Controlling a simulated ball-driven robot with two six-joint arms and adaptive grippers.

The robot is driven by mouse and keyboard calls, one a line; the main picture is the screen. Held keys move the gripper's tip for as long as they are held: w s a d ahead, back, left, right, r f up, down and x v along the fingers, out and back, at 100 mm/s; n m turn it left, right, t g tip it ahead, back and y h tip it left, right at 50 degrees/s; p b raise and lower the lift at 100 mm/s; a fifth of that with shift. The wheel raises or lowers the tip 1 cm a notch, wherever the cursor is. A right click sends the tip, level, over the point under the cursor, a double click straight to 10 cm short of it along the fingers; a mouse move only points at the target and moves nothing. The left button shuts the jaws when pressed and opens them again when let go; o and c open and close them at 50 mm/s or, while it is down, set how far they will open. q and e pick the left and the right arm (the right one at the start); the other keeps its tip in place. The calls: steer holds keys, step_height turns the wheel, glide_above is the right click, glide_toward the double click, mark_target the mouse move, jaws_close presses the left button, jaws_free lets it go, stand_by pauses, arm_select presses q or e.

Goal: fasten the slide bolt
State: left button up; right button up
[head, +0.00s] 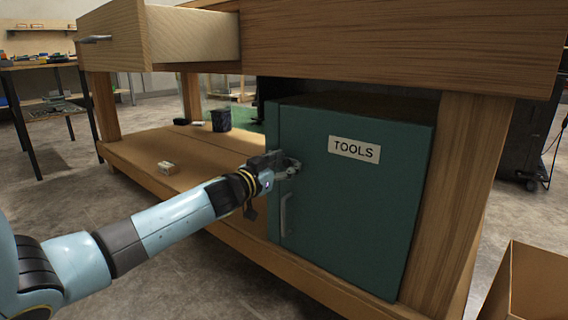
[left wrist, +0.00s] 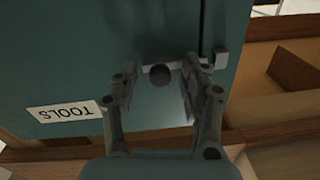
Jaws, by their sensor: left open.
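The green cabinet (head: 350,215) labelled TOOLS has its door shut or nearly shut, with a pale handle (head: 285,214) low at its left edge. My left gripper (head: 288,166) is at the door's upper left, over the slide bolt. In the left wrist view, the bolt's dark round knob (left wrist: 160,75) sits between the two open fingers of my left gripper (left wrist: 160,82), with gaps on both sides. A pale catch (left wrist: 221,58) shows beyond the right finger, past the door's edge seam. That finger hides part of the bolt, so I cannot tell whether it enters the catch. My right gripper is out of view.
The cabinet stands on the lower shelf (head: 170,185) of a wooden bench, under an open drawer (head: 190,38). A wooden leg (head: 455,200) is close on the right. A dark cup (head: 221,120) and small blocks lie on the shelf's left. A cardboard box (head: 530,285) is at lower right.

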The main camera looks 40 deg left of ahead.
arm_select(q)
jaws_close()
stand_by(0.3)
steer(key=a, duration=0.2)
steer(key=shift+w+a, duration=0.15)
steer(key=shift+a, duration=0.25)
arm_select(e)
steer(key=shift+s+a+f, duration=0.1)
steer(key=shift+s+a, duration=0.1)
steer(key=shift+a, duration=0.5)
